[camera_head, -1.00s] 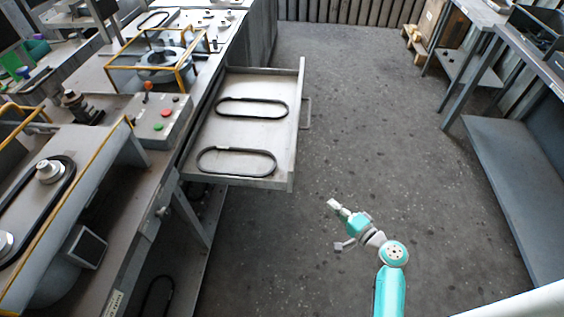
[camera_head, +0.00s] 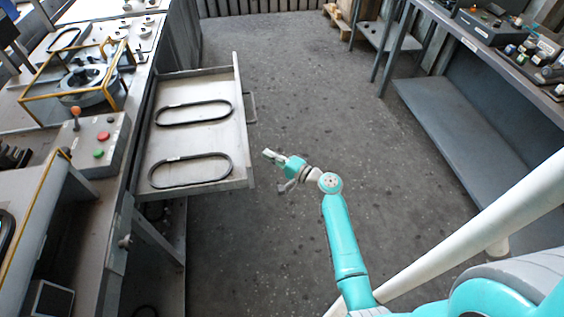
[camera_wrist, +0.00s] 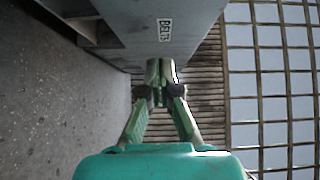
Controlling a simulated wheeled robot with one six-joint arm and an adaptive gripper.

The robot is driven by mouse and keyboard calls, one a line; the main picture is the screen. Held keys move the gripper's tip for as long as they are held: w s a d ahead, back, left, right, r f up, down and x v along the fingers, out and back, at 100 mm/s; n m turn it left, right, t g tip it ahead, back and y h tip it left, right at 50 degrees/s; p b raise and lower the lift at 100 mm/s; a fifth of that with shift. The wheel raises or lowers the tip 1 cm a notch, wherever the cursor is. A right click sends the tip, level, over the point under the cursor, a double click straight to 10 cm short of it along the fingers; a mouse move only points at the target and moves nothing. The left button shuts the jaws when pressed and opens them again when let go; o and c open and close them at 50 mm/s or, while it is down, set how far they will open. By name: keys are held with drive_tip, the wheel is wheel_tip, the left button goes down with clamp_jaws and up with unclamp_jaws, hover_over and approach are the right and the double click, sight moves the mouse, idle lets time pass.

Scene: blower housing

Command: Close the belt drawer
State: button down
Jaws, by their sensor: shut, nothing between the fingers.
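The belt drawer (camera_head: 205,140) is pulled out from the bench and stands open in the head view. Two black belts (camera_head: 194,113) lie flat in it. Its handle (camera_head: 250,107) sticks out from the right-hand front face. In the wrist view the grey drawer front (camera_wrist: 190,12) fills the top, with a label reading BELTS. My gripper (camera_head: 268,154) is shut and empty, to the right of the drawer's near front corner. Its fingertips (camera_wrist: 159,72) show close to the drawer front in the wrist view; whether they touch it I cannot tell.
A control box (camera_head: 100,142) with an orange-topped lever and red and green buttons sits on the bench left of the drawer. A yellow-framed guard (camera_head: 75,85) stands behind it. A grey shelf bench (camera_head: 465,125) is at the right. The floor (camera_head: 310,80) between is clear.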

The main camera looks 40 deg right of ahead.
drive_tip(key=shift+w+a, duration=0.5)
drive_tip(key=shift+a, duration=0.35)
drive_tip(key=shift+w+a, duration=0.5)
drive_tip(key=shift+a, duration=0.3)
drive_tip(key=shift+a, duration=0.1)
